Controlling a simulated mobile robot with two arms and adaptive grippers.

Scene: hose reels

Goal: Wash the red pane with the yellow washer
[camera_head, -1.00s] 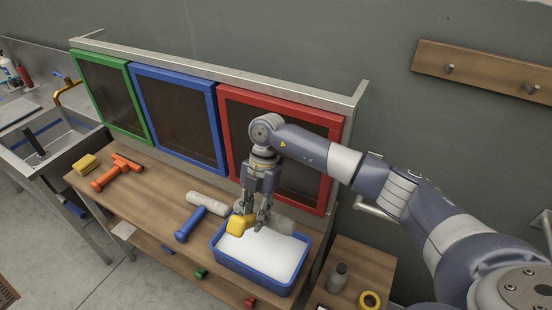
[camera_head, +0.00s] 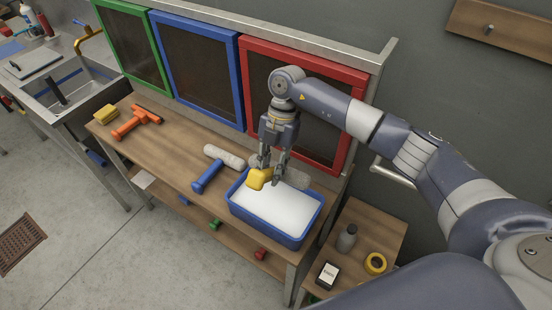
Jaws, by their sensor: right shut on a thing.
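The red-framed pane (camera_head: 345,84) stands upright at the back of the wooden bench, right of the blue and green panes. Its dark glass is partly hidden behind my right arm. My right gripper (camera_head: 268,175) is shut on the yellow washer (camera_head: 259,178), by its yellow handle. The washer's pale roller head (camera_head: 293,178) shows behind the fingers. The washer is above the back of the blue tub (camera_head: 262,228), which holds white suds; whether it touches the suds I cannot tell. My left gripper is not in view.
A blue-handled washer (camera_head: 208,178) lies left of the tub. An orange squeegee (camera_head: 136,121) and a yellow sponge (camera_head: 106,115) lie at the bench's left. A grey bottle (camera_head: 347,238) and yellow tape roll (camera_head: 375,263) stand on a side table. A sink (camera_head: 65,90) is at left.

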